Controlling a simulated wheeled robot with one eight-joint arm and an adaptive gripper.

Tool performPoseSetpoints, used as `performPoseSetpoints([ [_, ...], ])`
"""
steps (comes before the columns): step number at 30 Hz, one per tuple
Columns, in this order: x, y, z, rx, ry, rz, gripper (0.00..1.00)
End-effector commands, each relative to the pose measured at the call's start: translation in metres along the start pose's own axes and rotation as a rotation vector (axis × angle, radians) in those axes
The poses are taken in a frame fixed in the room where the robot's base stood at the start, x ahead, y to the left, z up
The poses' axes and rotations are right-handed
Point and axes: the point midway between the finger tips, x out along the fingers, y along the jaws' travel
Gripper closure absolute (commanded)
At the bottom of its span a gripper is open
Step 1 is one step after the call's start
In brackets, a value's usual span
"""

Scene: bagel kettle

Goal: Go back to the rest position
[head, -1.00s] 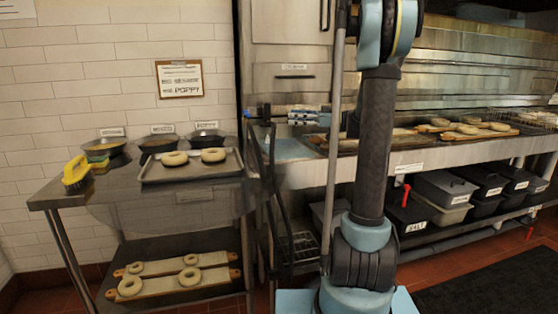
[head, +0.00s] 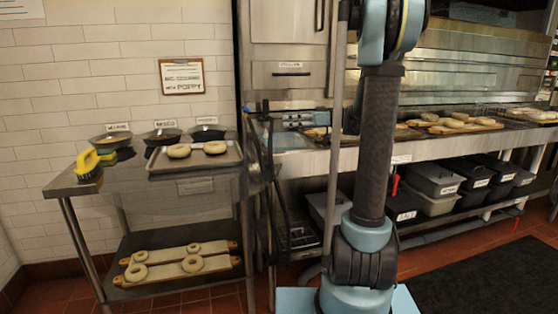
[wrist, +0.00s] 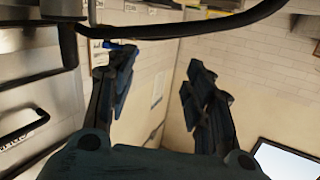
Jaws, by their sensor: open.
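My gripper (wrist: 160,75) shows in the wrist view with its two dark fingers spread wide apart. Nothing is between them; beyond them is the white tiled wall. In the head view my arm rises in front of the counter and leaves the top of the picture, so the gripper is not seen there. No object hangs from the part of the arm that shows.
A metal table (head: 110,188) stands at left with a bagel tray (head: 218,164), a yellow brush (head: 88,165) and several bowls. Boards with bagels lie on its lower shelf (head: 150,302). Lidded bins (head: 432,180) sit under the right counter (head: 450,148). Floor (head: 440,262) is clear at right.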

Motion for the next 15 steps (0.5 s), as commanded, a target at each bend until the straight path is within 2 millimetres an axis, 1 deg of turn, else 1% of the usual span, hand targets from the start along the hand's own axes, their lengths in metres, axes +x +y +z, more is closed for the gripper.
performPoseSetpoints([
  [5,0.004,-0.022,0.011,0.075,-0.077,0.008,0.53],
  [8,0.005,-0.038,0.021,0.13,-0.136,0.02,0.53],
  [11,0.005,-0.06,0.035,0.204,-0.215,0.043,0.53],
  [15,0.001,-0.093,0.061,0.319,-0.339,0.093,0.53],
])
